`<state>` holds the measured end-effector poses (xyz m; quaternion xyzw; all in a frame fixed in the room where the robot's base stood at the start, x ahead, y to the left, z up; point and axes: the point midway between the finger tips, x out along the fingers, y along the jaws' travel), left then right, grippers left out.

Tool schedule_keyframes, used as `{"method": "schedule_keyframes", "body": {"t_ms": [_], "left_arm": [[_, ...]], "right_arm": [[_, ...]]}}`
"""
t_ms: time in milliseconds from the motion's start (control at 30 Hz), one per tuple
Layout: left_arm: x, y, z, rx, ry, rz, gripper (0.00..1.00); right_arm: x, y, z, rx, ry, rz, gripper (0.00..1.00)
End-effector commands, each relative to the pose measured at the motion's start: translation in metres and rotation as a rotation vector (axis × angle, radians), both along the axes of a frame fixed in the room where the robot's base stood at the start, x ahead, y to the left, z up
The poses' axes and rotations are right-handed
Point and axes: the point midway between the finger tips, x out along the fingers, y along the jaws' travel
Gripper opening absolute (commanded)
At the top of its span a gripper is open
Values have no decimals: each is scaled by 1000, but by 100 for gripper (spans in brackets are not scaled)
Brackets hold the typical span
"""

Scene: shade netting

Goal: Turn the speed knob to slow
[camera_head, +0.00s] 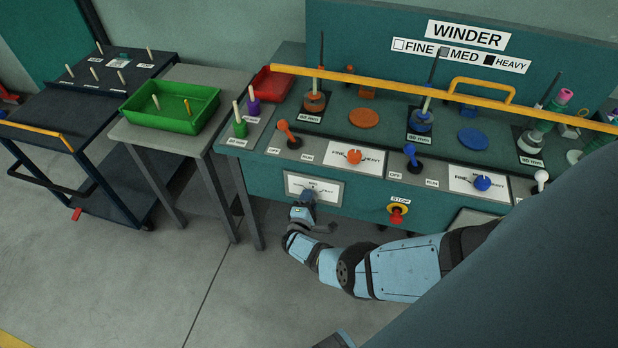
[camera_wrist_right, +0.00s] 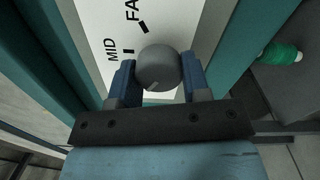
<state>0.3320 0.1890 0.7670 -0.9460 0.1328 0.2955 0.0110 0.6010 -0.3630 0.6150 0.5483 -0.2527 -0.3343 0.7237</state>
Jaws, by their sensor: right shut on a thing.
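The speed knob (camera_wrist_right: 158,68) is a grey round knob on a white plate marked MID and FA… in the right wrist view. My right gripper (camera_wrist_right: 158,75) has one blue finger on each side of the knob and is shut on it. A light mark shows on the knob's near edge; the slow end of the scale is hidden. In the head view, the white speed plate (camera_head: 328,190) is on the winder's front, and my right gripper (camera_head: 308,198) reaches it from below. My left gripper is not in view.
A red stop button (camera_head: 397,212) is right of the plate. Orange (camera_head: 287,134) and blue (camera_head: 411,157) levers stand on the panel above. A yellow rail (camera_head: 400,89) crosses the winder. A green tray (camera_head: 172,118) stands on a side table at left.

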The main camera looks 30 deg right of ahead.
Motion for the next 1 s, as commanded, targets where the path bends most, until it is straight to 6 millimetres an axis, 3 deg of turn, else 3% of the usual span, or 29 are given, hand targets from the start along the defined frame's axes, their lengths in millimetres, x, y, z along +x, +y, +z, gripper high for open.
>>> {"method": "schedule_keyframes", "body": {"t_ms": [333, 367, 467, 1000], "left_arm": [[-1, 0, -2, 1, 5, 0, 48], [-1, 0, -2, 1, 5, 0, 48], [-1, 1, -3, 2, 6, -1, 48], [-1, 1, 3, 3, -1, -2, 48]], "right_arm": [[2, -1, 2, -6, -1, 1, 20], [2, -2, 2, -6, -1, 1, 46], [2, -1, 2, -4, -1, 1, 68], [-6, -4, 1, -3, 1, 2, 69]]}}
